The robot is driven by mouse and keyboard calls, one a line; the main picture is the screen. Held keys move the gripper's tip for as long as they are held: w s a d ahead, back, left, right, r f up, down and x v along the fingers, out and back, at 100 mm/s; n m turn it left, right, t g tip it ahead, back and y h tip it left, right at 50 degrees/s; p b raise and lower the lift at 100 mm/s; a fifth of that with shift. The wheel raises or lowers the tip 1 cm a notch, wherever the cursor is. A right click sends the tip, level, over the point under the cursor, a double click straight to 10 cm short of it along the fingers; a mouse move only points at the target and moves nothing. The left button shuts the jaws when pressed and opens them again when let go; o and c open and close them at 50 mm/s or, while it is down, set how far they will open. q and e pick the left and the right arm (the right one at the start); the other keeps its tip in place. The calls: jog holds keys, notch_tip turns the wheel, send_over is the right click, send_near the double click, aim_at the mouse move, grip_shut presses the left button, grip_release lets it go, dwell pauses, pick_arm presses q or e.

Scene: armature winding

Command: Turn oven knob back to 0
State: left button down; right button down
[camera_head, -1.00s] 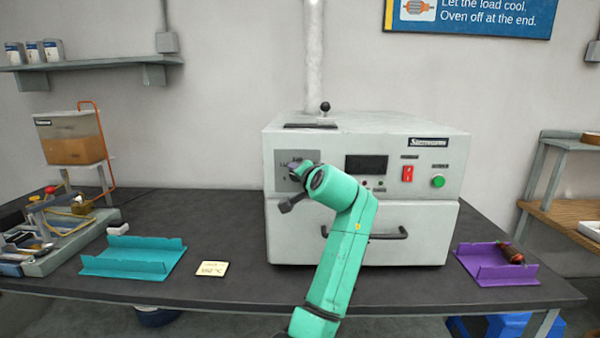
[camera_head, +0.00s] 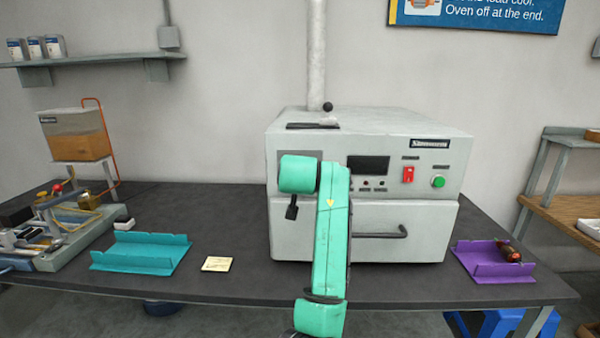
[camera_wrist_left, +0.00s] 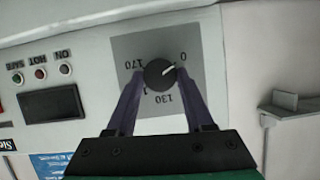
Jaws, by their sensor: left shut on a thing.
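The oven knob (camera_wrist_left: 158,76) is a round black dial with a white pointer mark, on a grey square plate (camera_wrist_left: 210,45) on the oven front (camera_head: 290,222). In the left wrist view the plate appears upside down, with 0, 170 and 130 readable and another label partly hidden. The white mark points toward the 0. My left gripper (camera_wrist_left: 161,73) is shut on the knob, one purple finger on each side. In the head view my green left wrist (camera_head: 299,174) covers the knob and the fingertips. My right gripper is not in view.
The oven has a dark display (camera_head: 368,168), a red switch (camera_head: 407,174), a green button (camera_head: 438,182) and a door handle (camera_head: 385,234). A teal tray (camera_head: 140,255) and a note (camera_head: 217,264) lie left. A purple tray (camera_head: 490,268) holds a dark red-brown item (camera_head: 507,251) at right.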

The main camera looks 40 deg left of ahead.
pick_arm(q)
jog(key=shift+n+h, duration=0.3)
dwell(0.4)
jog(key=shift+c, duration=1.4)
grip_release()
jog(key=b+v, duration=0.3)
jog(key=v, duration=1.1)
jog(key=shift+s, duration=0.35)
jog(key=shift+d, duration=0.15)
